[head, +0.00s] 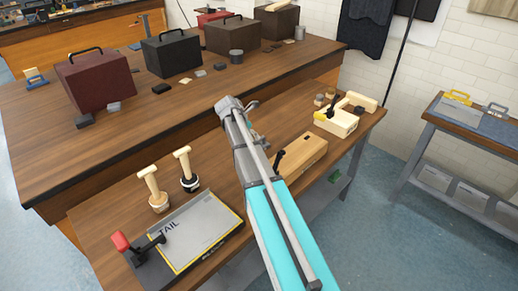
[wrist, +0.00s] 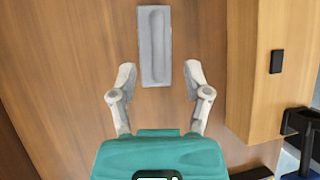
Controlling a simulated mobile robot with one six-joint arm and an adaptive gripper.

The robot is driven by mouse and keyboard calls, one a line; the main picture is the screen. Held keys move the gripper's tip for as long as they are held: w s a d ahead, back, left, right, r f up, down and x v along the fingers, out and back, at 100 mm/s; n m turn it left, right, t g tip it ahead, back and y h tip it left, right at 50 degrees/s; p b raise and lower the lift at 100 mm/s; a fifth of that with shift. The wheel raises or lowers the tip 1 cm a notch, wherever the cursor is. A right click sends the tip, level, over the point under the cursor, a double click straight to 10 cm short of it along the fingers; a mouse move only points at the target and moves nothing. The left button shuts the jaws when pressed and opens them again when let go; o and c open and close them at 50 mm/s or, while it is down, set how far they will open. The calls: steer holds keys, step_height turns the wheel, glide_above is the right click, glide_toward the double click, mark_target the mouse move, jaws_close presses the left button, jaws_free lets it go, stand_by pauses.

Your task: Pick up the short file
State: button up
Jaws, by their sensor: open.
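A short grey rectangular piece with a long rounded groove (wrist: 154,45) lies flat on the brown wooden bench top in the wrist view. It looks like the short file, but its markings are too small to confirm this. My gripper (wrist: 160,74) is open, with one finger on each side of the piece's near end. The fingers appear apart from it, and the height above the bench is hard to tell. In the head view my arm hides this piece and most of the gripper.
A wooden block (head: 299,154) with a black handle stands right of my arm; it also shows in the wrist view (wrist: 259,85). A vise-like wooden tool (head: 337,121) stands farther right.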

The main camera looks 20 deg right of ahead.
steer(key=b+x, duration=0.2)
steer(key=x, duration=0.1)
steer(key=shift+w+a+b, duration=0.1)
steer(key=shift+w+b, duration=0.05)
steer(key=shift+b, duration=0.15)
steer(key=shift+b+x, duration=0.9)
steer(key=shift+x, duration=0.25)
steer(key=shift+r, duration=0.1)
jaws_close()
